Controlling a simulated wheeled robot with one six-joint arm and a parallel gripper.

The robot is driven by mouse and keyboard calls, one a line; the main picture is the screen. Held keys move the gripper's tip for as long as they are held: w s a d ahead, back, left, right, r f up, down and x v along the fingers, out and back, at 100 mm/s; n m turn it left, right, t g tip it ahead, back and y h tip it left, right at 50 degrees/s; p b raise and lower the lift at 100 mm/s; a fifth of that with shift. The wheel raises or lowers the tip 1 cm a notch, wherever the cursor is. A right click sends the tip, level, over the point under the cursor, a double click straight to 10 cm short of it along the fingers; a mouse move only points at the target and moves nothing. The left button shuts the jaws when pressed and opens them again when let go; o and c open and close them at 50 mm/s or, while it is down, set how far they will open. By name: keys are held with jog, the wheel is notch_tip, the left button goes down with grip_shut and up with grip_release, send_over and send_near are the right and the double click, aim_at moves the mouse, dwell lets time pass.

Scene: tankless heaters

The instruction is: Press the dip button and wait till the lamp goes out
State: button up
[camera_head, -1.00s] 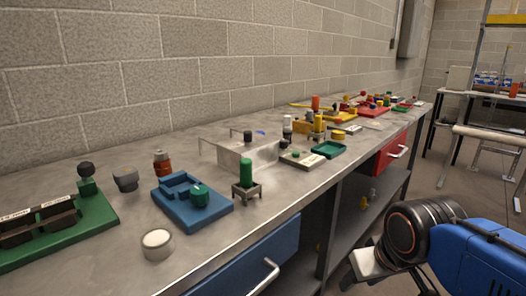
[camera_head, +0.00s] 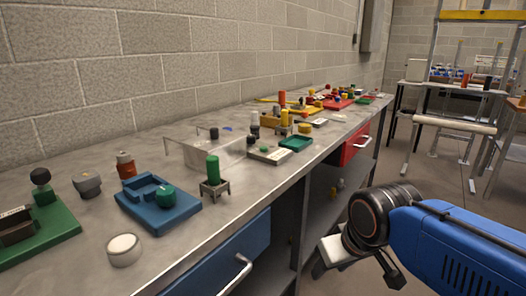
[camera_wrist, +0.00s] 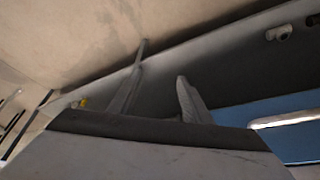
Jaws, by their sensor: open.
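No label in these frames picks out the dip button or its lamp, so I cannot tell which items they are. No lit lamp can be made out. My gripper (camera_wrist: 163,65) is open and empty in the wrist view, its two fingers apart. In the head view my arm is off the bench's front side, at the lower right, away from these items.
The metal bench (camera_head: 75,165) runs along a block wall. A green pillar on a small stand (camera_head: 214,188), a green tray (camera_head: 296,144) and several coloured parts crowd it. A blue drawer (camera_head: 225,255) and a red drawer (camera_head: 354,146) face the floor. Open floor lies at right.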

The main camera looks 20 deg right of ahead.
dwell(0.3)
grip_shut()
dwell(1.6)
